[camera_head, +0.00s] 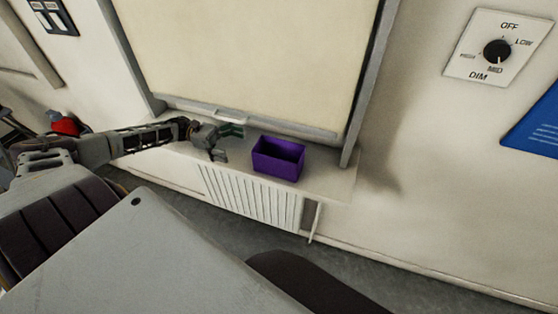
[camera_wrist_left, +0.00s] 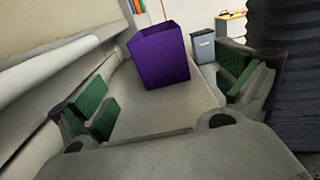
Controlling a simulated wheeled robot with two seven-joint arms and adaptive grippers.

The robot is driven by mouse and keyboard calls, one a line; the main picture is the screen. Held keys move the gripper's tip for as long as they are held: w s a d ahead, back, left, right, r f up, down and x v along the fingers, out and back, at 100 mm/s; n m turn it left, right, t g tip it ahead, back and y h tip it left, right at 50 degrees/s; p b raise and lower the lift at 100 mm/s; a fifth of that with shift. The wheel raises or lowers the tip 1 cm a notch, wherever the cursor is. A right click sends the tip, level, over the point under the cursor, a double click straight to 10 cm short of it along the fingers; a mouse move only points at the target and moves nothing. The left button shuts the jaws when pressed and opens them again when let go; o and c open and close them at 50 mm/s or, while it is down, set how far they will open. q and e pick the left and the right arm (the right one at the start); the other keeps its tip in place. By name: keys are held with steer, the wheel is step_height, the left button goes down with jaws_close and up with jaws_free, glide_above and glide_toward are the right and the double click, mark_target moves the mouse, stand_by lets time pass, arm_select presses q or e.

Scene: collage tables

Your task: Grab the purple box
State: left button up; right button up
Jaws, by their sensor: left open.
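The purple box (camera_head: 277,161) is open-topped and stands on the window sill (camera_head: 333,186) in the head view. In the left wrist view the purple box (camera_wrist_left: 162,57) stands upright ahead of the fingers, apart from them. My left gripper (camera_head: 229,142) is open and empty, just left of the box. In the left wrist view my left gripper (camera_wrist_left: 166,100) has its green-padded fingers spread wide, one on each side of the picture. My right gripper is not in view.
A pale window blind (camera_head: 250,60) in a grey frame rises behind the sill. A white radiator (camera_head: 250,197) sits below it. The sill is free to the right of the box. A grey bin (camera_wrist_left: 203,46) shows beyond the box in the left wrist view.

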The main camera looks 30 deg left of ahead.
mark_target(257, 150)
arm_select(q)
steer(key=shift+d, duration=0.35)
steer(key=x, duration=0.6)
steer(key=shift+d+p, duration=0.1)
steer(key=shift+p, duration=0.3)
steer(key=shift+w+d, duration=0.15)
steer(key=shift+d, duration=0.55)
steer(key=shift+w+d+r, duration=0.1)
steer(key=shift+w+d, duration=0.05)
steer(key=shift+d, duration=0.15)
steer(key=shift+p+x, duration=0.35)
steer(key=shift+x, duration=1.85)
steer(key=shift+w, duration=0.1)
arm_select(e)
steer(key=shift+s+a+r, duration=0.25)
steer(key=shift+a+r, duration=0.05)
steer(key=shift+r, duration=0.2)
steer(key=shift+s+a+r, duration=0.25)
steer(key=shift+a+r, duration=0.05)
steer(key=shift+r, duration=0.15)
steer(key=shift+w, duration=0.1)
